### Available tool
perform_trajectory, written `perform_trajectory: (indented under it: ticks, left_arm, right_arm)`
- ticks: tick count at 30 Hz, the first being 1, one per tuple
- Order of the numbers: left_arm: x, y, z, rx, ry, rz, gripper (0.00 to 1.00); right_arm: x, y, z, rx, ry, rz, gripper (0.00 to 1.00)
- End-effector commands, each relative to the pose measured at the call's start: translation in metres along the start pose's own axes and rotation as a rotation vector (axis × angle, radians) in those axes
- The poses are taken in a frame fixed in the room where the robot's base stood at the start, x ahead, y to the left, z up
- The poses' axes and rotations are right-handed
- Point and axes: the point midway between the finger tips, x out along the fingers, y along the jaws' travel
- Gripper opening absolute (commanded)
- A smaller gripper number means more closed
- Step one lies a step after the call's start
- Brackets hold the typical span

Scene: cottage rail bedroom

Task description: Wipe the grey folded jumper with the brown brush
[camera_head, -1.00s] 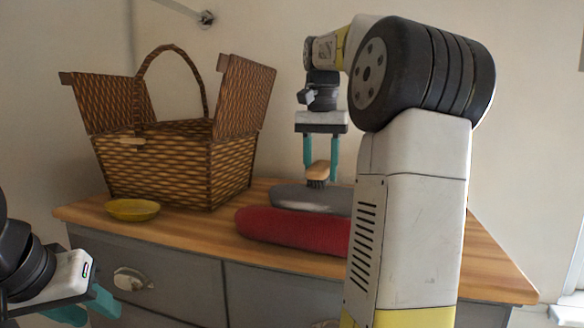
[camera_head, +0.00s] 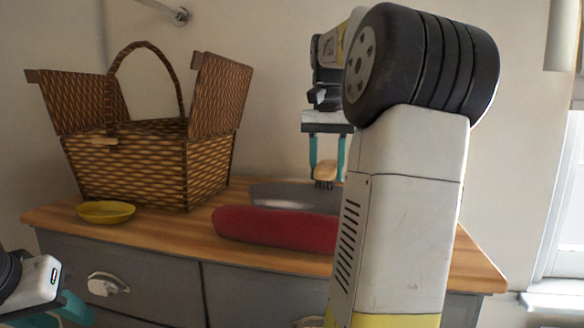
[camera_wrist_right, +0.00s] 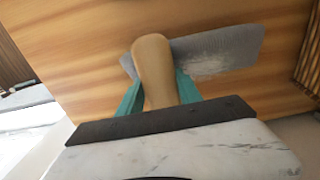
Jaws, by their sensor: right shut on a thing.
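The brown brush (camera_head: 325,172) has a pale wooden back and dark bristles pointing down. My right gripper (camera_head: 327,165) is shut on it; the brush's rounded wooden back (camera_wrist_right: 155,65) also shows in the right wrist view. The grey folded jumper (camera_head: 290,195) lies flat on the dresser top, with a whitish patch on it. It also shows beneath the brush in the wrist view (camera_wrist_right: 228,47). The bristles are at the jumper's upper surface; I cannot tell whether they touch. My left gripper (camera_head: 65,310) is low at the left, partly cut off, its opening unclear.
A red folded garment (camera_head: 275,228) lies in front of the jumper. A wicker basket (camera_head: 150,165) with raised lids and a yellow dish (camera_head: 105,211) stand at the left of the wooden dresser top (camera_head: 170,232). My right arm hides the right part.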

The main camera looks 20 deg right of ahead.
Motion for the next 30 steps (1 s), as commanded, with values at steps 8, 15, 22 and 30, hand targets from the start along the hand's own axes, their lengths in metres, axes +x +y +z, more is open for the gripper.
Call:
perform_trajectory:
  ticks: [8, 15, 22, 30]
  left_arm:
    - [0.0, 0.0, 0.0, 0.0, 0.0, 0.0, 0.36]
    - [0.0, 0.0, 0.0, 0.0, 0.0, 0.0, 0.36]
    - [0.0, 0.0, 0.0, 0.0, 0.0, 0.0, 0.36]
    - [0.0, 0.0, 0.0, 0.0, 0.0, 0.0, 0.36]
  right_arm:
    - [0.001, -0.007, 0.0, 0.0, -0.006, 0.004, 0.09]
    - [-0.001, -0.03, 0.0, -0.002, -0.005, 0.002, 0.09]
    - [-0.002, -0.041, 0.0, 0.001, -0.004, 0.002, 0.09]
    - [-0.001, -0.059, 0.0, -0.002, -0.004, 0.002, 0.09]
